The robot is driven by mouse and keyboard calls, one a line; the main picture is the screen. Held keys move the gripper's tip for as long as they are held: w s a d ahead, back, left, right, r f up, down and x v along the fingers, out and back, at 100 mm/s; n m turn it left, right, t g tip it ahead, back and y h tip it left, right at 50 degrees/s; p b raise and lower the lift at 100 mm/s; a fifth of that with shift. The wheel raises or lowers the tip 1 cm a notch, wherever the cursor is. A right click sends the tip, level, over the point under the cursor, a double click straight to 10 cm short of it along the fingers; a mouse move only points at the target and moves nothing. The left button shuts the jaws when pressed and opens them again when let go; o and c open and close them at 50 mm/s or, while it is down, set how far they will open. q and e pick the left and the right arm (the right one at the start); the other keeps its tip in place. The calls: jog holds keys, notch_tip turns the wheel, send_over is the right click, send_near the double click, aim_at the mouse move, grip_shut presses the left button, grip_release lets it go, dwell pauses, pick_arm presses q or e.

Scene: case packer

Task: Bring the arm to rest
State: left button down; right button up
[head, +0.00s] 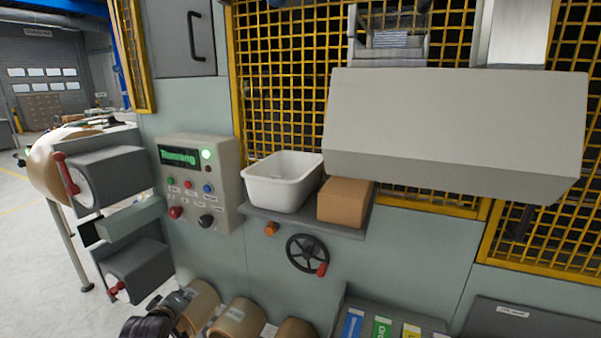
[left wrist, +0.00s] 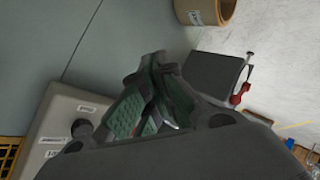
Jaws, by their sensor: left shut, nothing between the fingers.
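My left gripper (head: 150,325) shows as a dark shape at the bottom edge of the head view, beside the tape rolls and below the control panel (head: 200,183). In the left wrist view its fingers (left wrist: 155,95) are shut with nothing between them. The panel's display reads "Running" and a lamp beside it glows green. Part of a grey box with labels and a black knob (left wrist: 82,128) shows in the left wrist view. My right gripper is not in view.
A shelf on the machine front holds a white bin (head: 283,182) and a brown carton (head: 345,201). A handwheel (head: 307,253) sticks out below. Several tape rolls (head: 240,318) stand at the bottom. Grey units with red handles (head: 108,176) stand at left; open floor lies beyond.

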pick_arm(q)
jog(key=s+d+f+m+g+h, duration=0.1)
jog(key=s+d+f+m+g, duration=0.3)
jog(key=s, duration=0.5)
jog(key=s+d+f+m+g+h, duration=0.1)
jog(key=s+d+f+m, duration=0.35)
jog(key=s, duration=0.45)
jog(key=s+d+f+m+g, duration=0.3)
jog(key=s+m, duration=0.2)
jog(key=s, duration=0.4)
notch_tip(320, 180, down, 33)
jog(key=s+g, duration=0.2)
jog(key=s+a+f, duration=0.2)
jog(key=s+f, duration=0.8)
jog(key=s, duration=0.1)
jog(key=s+a+f, duration=0.2)
jog(key=s+f, duration=0.8)
jog(key=s, duration=0.1)
jog(key=shift+s+a+m+g, duration=0.15)
jog(key=shift+s+m+g, duration=0.05)
jog(key=shift+m+g, duration=0.2)
